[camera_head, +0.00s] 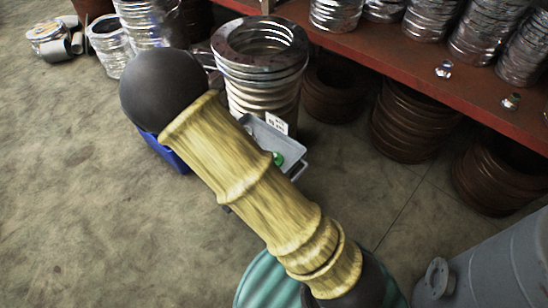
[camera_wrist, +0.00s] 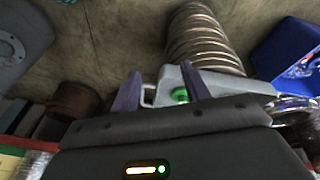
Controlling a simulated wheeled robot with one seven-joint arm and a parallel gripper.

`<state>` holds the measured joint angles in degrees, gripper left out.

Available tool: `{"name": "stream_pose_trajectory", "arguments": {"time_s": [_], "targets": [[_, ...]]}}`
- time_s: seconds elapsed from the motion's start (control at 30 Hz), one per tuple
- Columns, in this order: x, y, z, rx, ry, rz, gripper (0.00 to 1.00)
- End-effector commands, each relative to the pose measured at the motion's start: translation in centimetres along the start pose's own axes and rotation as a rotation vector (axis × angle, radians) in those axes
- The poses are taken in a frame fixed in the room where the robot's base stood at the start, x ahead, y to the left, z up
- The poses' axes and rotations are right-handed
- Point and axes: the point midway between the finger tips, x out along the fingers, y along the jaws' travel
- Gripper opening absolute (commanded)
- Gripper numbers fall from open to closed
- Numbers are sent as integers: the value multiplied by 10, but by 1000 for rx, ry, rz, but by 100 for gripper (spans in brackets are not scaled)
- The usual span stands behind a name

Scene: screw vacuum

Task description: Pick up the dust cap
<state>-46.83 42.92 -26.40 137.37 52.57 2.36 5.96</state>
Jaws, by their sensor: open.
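A small green piece, which looks like the dust cap (camera_head: 278,159), lies in a grey bin (camera_head: 293,141) at the middle of the head view, partly behind my arm. In the wrist view the green dust cap (camera_wrist: 180,95) shows inside the grey bin (camera_wrist: 240,85), just left of the right finger. My gripper (camera_wrist: 161,70) has its two dark fingers apart, with nothing held between them. The fingers point toward the bin and overlap it in the picture; I cannot tell how near they are. My gripper's fingers cannot be made out in the head view.
A stack of metal rings (camera_head: 262,70) stands right behind the grey bin. A blue bin (camera_head: 172,155) is beside it, mostly behind my arm; it also shows in the wrist view (camera_wrist: 285,55). A red shelf (camera_head: 400,62) with ring stacks runs along the right.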

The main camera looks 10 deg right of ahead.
Motion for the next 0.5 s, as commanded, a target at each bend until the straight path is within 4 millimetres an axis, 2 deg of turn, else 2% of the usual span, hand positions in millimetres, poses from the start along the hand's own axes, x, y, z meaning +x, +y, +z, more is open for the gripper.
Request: {"name": "stream_pose_trajectory", "arguments": {"time_s": [0.1, 0.23, 0.37, 0.5], "targets": [[19, -5, 2, 43, 122, 73, 47], [31, -10, -3, 97, 287, 118, 47], [33, -17, -12, 141, 481, 126, 47], [23, -30, -23, 182, 691, 89, 47]]}}
